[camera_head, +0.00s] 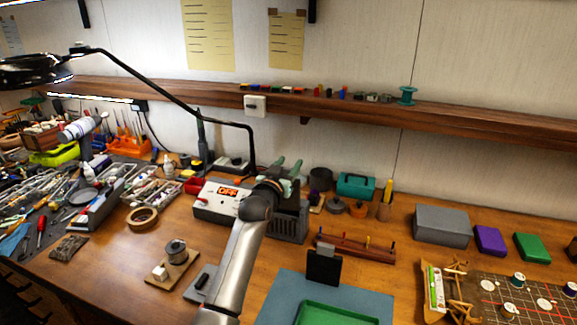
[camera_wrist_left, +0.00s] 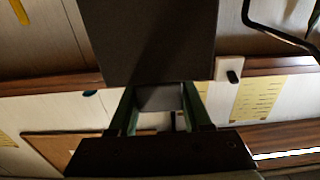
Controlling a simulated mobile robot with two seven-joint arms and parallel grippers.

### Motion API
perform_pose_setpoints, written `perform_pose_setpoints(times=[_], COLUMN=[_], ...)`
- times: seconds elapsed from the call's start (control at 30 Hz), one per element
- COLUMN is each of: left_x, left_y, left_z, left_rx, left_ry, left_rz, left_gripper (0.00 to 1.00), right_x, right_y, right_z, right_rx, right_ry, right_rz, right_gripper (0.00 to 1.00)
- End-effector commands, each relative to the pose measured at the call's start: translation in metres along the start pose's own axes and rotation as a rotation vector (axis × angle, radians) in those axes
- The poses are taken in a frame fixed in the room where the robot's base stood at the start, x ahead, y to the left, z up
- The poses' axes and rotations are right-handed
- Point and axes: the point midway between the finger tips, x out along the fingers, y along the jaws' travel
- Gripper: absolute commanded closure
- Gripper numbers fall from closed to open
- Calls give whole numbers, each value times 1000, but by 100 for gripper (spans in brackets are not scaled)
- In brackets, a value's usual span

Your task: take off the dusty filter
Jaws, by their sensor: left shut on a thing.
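My left gripper (camera_head: 289,168) is in the middle of the head view, beside a dark grey vented box (camera_head: 290,226) on the bench. In the left wrist view its green fingers (camera_wrist_left: 160,100) are shut on a small grey block (camera_wrist_left: 159,98). A flat dark brown panel (camera_wrist_left: 150,40), which looks like the dusty filter, adjoins this block and fills the upper middle of that view. My arm and gripper hide the held piece in the head view, so I cannot tell whether it touches the box. My right gripper is out of view.
A black plate with a grey tab (camera_head: 324,265) stands on a blue mat (camera_head: 275,299) near a green tray (camera_head: 335,318). A white unit with an orange display (camera_head: 219,203) stands left of the box. A wooden peg rack (camera_head: 355,249) lies to the right.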

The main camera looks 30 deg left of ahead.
Motion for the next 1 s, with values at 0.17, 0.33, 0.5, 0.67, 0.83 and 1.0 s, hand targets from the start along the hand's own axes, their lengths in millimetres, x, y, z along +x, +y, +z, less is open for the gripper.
perform_pose_setpoints(times=[0.17, 0.33, 0.5, 0.67, 0.83, 1.0], left_x=[0, 0, 0, 0, 0, -1], left_y=[0, 0, 0, 0, 0, 1], left_z=[-10, -18, -27, -30, -30, -31], left_rx=[1, 1, 1, 1, 1, 2], left_ry=[3, 2, 2, 2, 1, 2], left_rz=[0, 0, 0, 0, 0, 1], left_gripper=[100, 100, 100, 100, 100, 100], right_x=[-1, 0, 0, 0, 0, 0], right_y=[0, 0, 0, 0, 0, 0], right_z=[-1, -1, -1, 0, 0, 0], right_rx=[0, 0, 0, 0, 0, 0], right_ry=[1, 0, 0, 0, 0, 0], right_rz=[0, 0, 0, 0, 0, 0], right_gripper=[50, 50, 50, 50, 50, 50])
